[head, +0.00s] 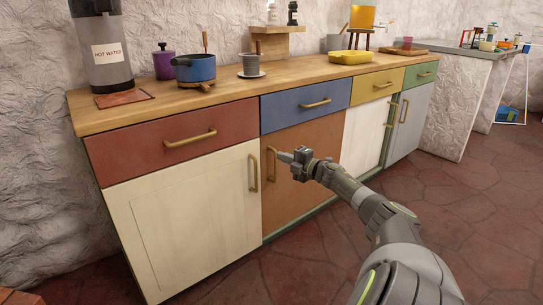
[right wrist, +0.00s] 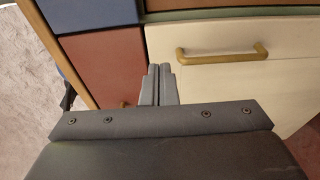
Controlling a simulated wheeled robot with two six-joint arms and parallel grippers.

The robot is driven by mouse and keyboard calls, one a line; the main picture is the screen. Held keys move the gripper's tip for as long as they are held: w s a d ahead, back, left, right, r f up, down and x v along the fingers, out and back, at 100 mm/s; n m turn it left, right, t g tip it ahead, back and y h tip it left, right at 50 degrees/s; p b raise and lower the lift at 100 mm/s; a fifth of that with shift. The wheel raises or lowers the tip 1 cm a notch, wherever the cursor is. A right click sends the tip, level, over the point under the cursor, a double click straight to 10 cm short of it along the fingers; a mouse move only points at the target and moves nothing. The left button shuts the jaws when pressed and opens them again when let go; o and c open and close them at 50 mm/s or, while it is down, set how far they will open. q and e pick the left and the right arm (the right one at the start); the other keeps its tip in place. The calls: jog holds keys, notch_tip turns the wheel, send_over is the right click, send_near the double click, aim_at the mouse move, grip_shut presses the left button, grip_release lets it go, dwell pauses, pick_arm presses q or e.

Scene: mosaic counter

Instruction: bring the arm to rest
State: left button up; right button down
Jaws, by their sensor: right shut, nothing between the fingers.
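My right gripper (head: 284,157) reaches in from the lower right in the head view, in front of the brown cabinet door (head: 300,190). Its tip appears close beside that door's brass handle (head: 271,164); I cannot tell the gap between them. In the right wrist view its two fingers (right wrist: 159,84) lie together with nothing between them. My left gripper is not in view.
The wooden counter (head: 230,86) carries a blue pot (head: 194,68), a grey cup (head: 250,64), a yellow dish (head: 350,57) and a hot water dispenser (head: 103,50). The drawers and doors below look shut. The stone floor (head: 465,205) on the right is clear.

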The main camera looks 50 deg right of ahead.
jog(key=shift+s+d, duration=0.2)
jog(key=shift+s, duration=0.15)
